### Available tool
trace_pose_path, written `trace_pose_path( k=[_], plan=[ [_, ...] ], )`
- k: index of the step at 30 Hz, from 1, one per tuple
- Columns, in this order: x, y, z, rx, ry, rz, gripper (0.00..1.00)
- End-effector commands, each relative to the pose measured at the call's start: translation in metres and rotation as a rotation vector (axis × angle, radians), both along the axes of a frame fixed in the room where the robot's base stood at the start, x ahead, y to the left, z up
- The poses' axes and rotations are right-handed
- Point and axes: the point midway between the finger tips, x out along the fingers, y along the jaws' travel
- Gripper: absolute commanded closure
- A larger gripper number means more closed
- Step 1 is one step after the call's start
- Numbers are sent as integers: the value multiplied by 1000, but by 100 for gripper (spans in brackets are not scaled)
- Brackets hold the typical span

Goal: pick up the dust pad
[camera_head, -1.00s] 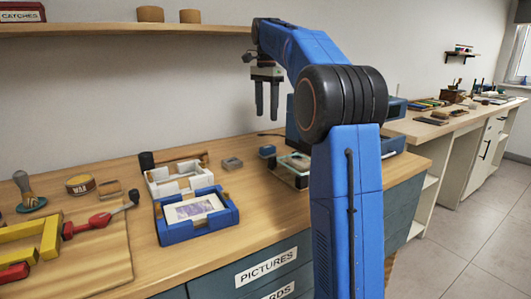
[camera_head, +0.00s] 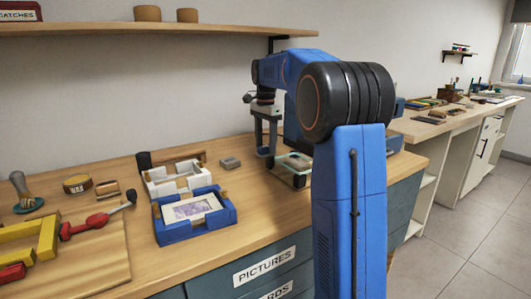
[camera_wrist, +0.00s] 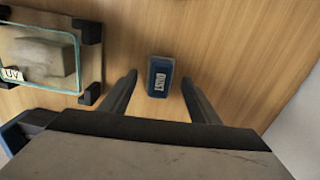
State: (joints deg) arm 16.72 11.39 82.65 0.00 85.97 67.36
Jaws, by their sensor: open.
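The dust pad (camera_wrist: 160,75) is a small dark blue block with a white DUST label, lying on the wooden worktop in the wrist view. My gripper (camera_wrist: 159,79) is open and empty, with one finger on each side of the pad in that view. Gaps of wood show between the pad and both fingers. Whether the fingertips are down at the pad's height I cannot tell.
A glass-topped holder (camera_wrist: 40,58) with black corners stands left of the pad in the wrist view. In the head view, a small grey block (camera_head: 230,162), a white tray (camera_head: 165,187) and a blue tray (camera_head: 170,229) with a picture lie left of my gripper.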

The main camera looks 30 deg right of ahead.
Motion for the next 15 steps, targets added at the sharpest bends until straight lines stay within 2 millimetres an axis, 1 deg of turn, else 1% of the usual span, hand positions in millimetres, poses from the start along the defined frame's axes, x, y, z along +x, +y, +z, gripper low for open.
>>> trace_pose_path(
  k=[1,4,12,13,14,15],
  plan=[
    [0,0,-5,0,1,0,44],
    [0,0,-13,0,0,0,44],
    [0,0,-15,0,-1,1,44],
    [0,0,-15,0,-1,1,49],
    [0,0,-15,0,0,1,56],
    [0,0,-15,0,0,1,65]
  ],
)
